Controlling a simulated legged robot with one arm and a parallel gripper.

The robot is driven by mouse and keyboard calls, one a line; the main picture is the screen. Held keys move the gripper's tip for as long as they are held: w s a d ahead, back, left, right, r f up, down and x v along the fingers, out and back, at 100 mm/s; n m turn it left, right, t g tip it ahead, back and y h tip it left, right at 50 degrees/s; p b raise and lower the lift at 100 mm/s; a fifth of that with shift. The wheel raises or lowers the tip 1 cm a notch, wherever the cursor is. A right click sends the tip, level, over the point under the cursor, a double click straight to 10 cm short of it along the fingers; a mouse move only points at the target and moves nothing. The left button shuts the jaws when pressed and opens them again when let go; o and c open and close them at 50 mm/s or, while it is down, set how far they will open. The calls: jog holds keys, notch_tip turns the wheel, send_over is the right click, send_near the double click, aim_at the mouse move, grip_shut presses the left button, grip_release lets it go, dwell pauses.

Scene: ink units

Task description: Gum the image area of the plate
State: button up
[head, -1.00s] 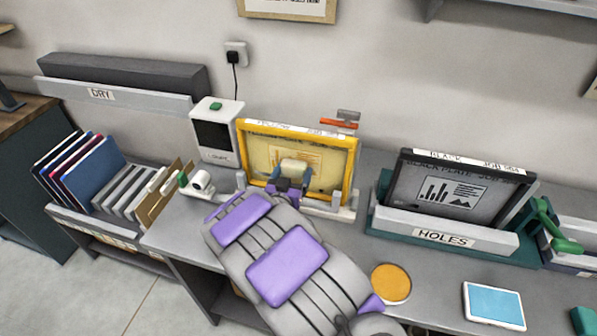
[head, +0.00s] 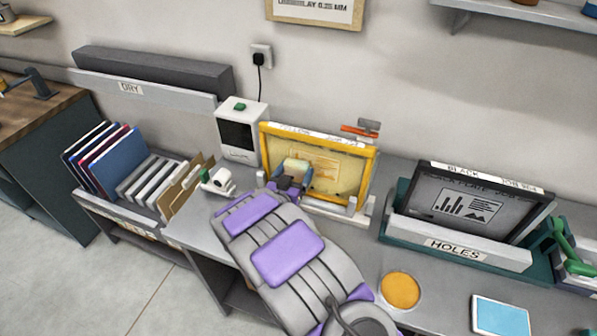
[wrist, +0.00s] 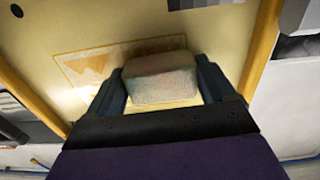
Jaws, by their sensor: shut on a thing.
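The plate (head: 350,168) is pale yellow, with an orange-brown printed image. It stands upright in a yellow frame (head: 372,165) on the bench. The plate also shows in the wrist view (wrist: 100,30), its printed image partly covered. My gripper (head: 294,172) is shut on a pale sponge (head: 298,164) in front of the plate's left part. In the wrist view the sponge (wrist: 163,80) sits between both fingers, over the lower right of the printed image. I cannot tell whether it touches the plate.
A black plate (head: 465,200) stands in a rack marked HOLES at right. A round orange pad (head: 400,291) and a blue-topped tray (head: 500,316) lie on the bench front. A white device (head: 240,130) stands just left of the yellow frame. A red-handled tool (head: 362,129) is behind it.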

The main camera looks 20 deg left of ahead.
aim_at(336, 170)
jog(key=shift+a+p, duration=0.7)
jog(key=shift+a, duration=0.55)
jog(key=shift+w+r+p, duration=0.1)
jog(key=shift+r+p, duration=0.3)
jog(key=shift+r, duration=0.4)
jog(key=shift+s+d+b, duration=0.2)
jog(key=shift+d+b, duration=0.35)
jog(key=shift+d, duration=1.45)
jog(key=shift+s+d+b, duration=0.15)
jog(key=shift+d+b, duration=0.45)
jog(key=shift+d, duration=1.35)
jog(key=shift+s+d+b, duration=0.2)
jog(key=shift+d+b, duration=0.35)
jog(key=shift+d, duration=1.45)
jog(key=shift+d+r, duration=0.1)
jog(key=shift+d, duration=1)
jog(key=shift+w+a+p, duration=0.2)
jog(key=shift+a+p, duration=0.9)
jog(key=shift+a, duration=1.6)
jog(key=shift+w+a+p, duration=0.2)
jog(key=shift+a+p, duration=0.85)
jog(key=shift+a, duration=1.6)
jog(key=shift+w+a+r+p, duration=0.15)
jog(key=shift+a+p, duration=0.55)
jog(key=shift+a, duration=0.7)
jog(key=shift+a+f, duration=0.2)
jog(key=shift+a, duration=0.05)
